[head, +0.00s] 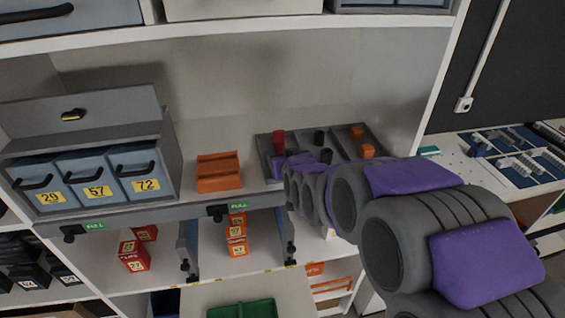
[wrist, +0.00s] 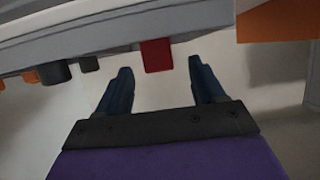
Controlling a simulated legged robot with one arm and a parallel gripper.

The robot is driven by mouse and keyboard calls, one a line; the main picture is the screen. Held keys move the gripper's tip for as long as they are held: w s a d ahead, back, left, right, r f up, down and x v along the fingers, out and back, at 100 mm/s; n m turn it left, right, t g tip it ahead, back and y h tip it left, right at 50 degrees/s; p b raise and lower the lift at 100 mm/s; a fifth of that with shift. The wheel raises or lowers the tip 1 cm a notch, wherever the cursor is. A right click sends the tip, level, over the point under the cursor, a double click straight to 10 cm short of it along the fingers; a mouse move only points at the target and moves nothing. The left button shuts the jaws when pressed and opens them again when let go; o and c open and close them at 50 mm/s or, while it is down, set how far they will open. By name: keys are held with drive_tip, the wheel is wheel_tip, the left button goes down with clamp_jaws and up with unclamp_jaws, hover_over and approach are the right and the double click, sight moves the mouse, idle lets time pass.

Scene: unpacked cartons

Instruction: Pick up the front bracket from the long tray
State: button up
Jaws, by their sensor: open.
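The long tray (head: 378,140) is a grey divided tray on the shelf in the head view. It holds a red piece (head: 279,142), dark cylinders (head: 318,137) and orange pieces (head: 357,132). I cannot tell which piece is the front bracket. My arm hides the tray's front part. In the wrist view, my gripper (wrist: 160,66) is open, with two dark blue fingers apart and nothing held. The red piece (wrist: 157,55) shows beyond and between the fingertips, at the tray's edge (wrist: 110,40). I cannot tell the remaining distance.
An orange holder (head: 218,178) stands left of the tray; an orange block shows in the wrist view (wrist: 278,22). A cabinet with numbered blue drawers (head: 100,182) is farther left. An upper shelf (head: 250,33) runs above. Red boxes (head: 135,262) sit on the level below.

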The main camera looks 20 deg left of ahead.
sight(281, 149)
drive_tip(key=x, duration=0.3)
drive_tip(key=shift+w+f+b, duration=0.15)
drive_tip(key=shift+w+b, duration=0.1)
drive_tip(key=shift+b, duration=0.15)
drive_tip(key=shift+w+a, duration=0.15)
drive_tip(key=shift+a, duration=0.2)
drive_tip(key=shift+d, duration=0.3)
drive_tip(key=c, duration=0.6)
drive_tip(key=shift+a, duration=0.15)
drive_tip(key=c, duration=0.4)
